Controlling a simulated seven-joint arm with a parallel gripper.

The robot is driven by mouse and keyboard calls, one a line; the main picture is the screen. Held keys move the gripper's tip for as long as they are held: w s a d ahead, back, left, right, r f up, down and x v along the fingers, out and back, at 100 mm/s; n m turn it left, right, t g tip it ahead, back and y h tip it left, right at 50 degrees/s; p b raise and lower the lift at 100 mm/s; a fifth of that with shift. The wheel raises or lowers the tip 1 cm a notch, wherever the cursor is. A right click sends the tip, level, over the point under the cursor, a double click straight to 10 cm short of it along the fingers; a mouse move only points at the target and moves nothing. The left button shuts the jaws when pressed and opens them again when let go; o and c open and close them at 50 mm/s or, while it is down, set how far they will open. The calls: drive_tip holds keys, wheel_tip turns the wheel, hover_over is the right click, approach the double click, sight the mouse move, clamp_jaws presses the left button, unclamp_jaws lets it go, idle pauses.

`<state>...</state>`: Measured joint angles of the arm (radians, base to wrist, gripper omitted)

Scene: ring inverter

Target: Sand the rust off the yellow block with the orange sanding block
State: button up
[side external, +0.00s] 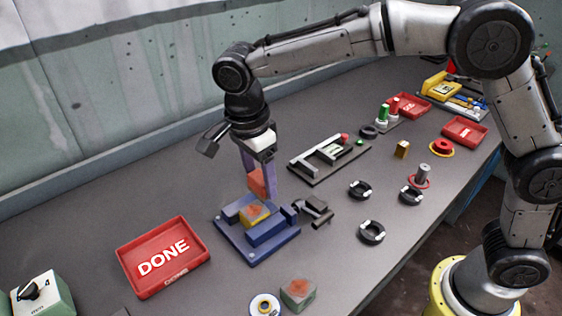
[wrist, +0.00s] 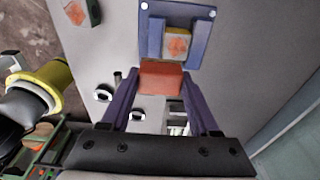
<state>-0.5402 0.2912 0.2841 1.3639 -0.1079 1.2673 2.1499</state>
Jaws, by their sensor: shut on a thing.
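The yellow block (side external: 256,214) sits in the blue vise-like fixture (side external: 270,232), between its raised jaws. A rust-orange patch shows on its top face, and the block also shows in the wrist view (wrist: 176,46). My gripper (side external: 262,185) is shut on the orange sanding block (wrist: 161,79), which it holds between its purple fingers. The sanding block appears above and slightly behind the yellow block in the side view. The two look apart, though the exact gap is hard to tell. The fingers partly hide the sanding block in the side view.
A red DONE tray (side external: 164,258) lies left of the fixture. A dark clamp handle (side external: 316,210) juts from the fixture's right. Black rings (side external: 372,232) and a grey fixture (side external: 328,160) lie further right.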

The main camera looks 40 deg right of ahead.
sight(261, 214)
drive_tip(key=shift+f, duration=3.35)
drive_tip(key=shift+w+f, duration=0.5)
drive_tip(key=shift+f, duration=0.2)
drive_tip(key=shift+c, duration=0.6)
drive_tip(key=shift+w, duration=2.6)
drive_tip(key=shift+s, duration=3.2)
drive_tip(key=shift+r, duration=4.15)
drive_tip(key=shift+w, duration=0.15)
